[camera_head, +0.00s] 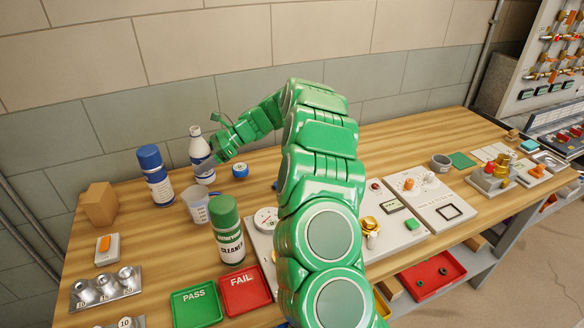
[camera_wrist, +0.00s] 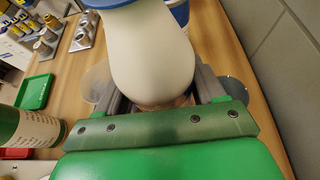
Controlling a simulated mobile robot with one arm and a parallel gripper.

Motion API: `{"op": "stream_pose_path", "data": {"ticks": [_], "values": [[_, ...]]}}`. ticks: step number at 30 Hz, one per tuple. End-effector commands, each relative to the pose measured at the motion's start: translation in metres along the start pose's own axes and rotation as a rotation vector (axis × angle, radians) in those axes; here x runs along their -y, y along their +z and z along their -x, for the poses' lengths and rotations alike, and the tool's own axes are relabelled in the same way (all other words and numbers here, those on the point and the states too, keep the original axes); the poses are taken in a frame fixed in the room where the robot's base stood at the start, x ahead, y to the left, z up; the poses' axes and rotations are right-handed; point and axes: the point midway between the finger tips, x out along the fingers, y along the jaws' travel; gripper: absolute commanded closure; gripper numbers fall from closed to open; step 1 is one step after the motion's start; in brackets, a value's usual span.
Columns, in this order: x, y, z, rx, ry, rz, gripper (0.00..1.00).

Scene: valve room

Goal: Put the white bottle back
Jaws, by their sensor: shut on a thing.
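The white bottle (camera_head: 200,152) with a blue-and-white label is at the back left of the wooden bench in the head view, upright. My gripper (camera_head: 213,148) reaches it from the right and is shut on its upper part. In the wrist view the pale bottle (camera_wrist: 152,55) fills the space between the fingers of my gripper (camera_wrist: 155,92). The fingertips are partly hidden by the bottle. I cannot tell whether its base touches the bench.
A blue-capped bottle (camera_head: 155,176) stands just left of the white bottle, with a clear beaker (camera_head: 196,206) in front. A green-capped bottle (camera_head: 227,232), a cardboard box (camera_head: 100,204) and a small blue round item (camera_head: 240,170) are near. The wall (camera_head: 90,130) is close behind.

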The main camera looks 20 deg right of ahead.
Motion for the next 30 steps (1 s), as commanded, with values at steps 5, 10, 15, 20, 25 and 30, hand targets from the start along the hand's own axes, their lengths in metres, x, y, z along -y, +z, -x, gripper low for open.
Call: {"op": "stream_pose_path", "data": {"ticks": [5, 10, 15, 20, 25, 30], "values": [[0.001, 0.041, 0.02, -0.003, -0.006, 0.007, 0.71], [0.001, 0.066, 0.032, -0.002, -0.002, 0.003, 0.71], [0.0, 0.087, 0.042, -0.001, -0.001, 0.003, 0.71], [0.001, 0.103, 0.05, -0.001, -0.003, 0.004, 0.71], [-0.001, 0.103, 0.063, 0.0, -0.022, -0.01, 0.71], [-0.002, 0.094, 0.08, 0.001, -0.055, -0.029, 0.71]]}}
